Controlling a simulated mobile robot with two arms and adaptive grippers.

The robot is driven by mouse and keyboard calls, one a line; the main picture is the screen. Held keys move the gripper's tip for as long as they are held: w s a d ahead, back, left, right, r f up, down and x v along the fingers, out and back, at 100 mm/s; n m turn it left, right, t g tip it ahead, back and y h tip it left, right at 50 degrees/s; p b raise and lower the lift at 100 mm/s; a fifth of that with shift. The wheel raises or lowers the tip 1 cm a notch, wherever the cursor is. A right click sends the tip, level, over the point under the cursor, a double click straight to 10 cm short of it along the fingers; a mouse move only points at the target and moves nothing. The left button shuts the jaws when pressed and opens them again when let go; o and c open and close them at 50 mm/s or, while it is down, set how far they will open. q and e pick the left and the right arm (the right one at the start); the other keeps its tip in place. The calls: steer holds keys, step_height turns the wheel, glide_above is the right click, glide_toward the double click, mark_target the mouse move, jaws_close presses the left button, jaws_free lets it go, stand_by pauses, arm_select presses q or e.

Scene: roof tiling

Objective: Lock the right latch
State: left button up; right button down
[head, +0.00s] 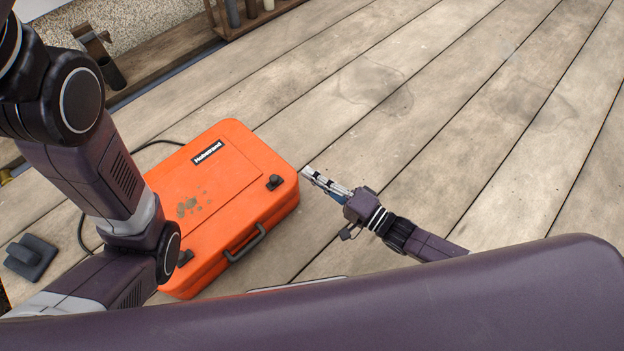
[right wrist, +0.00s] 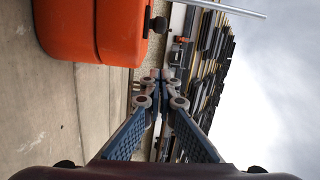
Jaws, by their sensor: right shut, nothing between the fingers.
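An orange case (head: 230,185) lies closed-lidded on the wooden planks, its handle (head: 245,244) on the front side. The right latch (head: 273,182) is a small dark piece at the lid's right front edge; the left latch (head: 185,258) is partly behind my left arm. In the right wrist view the case (right wrist: 90,30) fills the upper left, and a dark latch (right wrist: 158,23) sticks out from its side. My right gripper (head: 306,174) is shut and empty, just right of the case, apart from the latch. It also shows in the right wrist view (right wrist: 163,76). My left gripper is out of view.
A dark grey block-like tool (head: 31,257) lies left of the case, near a black cable (head: 82,228). A wooden rack (head: 255,18) with bottles stands at the far edge. The planks (head: 440,110) to the right are clear.

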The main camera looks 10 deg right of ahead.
mark_target(286, 180)
steer(key=b+x, duration=0.1)
steer(key=x, duration=0.1)
steer(key=b+x, duration=0.1)
steer(key=x, duration=0.1)
steer(key=b+x, duration=0.1)
steer(key=x, duration=0.1)
steer(key=shift+f, duration=0.3)
steer(key=shift+w+a+b, duration=0.2)
steer(key=shift+a+b, duration=0.15)
steer(key=shift+a, duration=0.15)
steer(key=shift+s+a+b, duration=0.2)
steer(key=shift+s, duration=0.35)
steer(key=shift+s+a+b, duration=0.15)
steer(key=shift+s+a, duration=0.05)
steer(key=shift+s, duration=0.3)
steer(key=shift+s+a+r, duration=0.1)
steer(key=shift+s+a, duration=0.2)
steer(key=shift+s, duration=0.3)
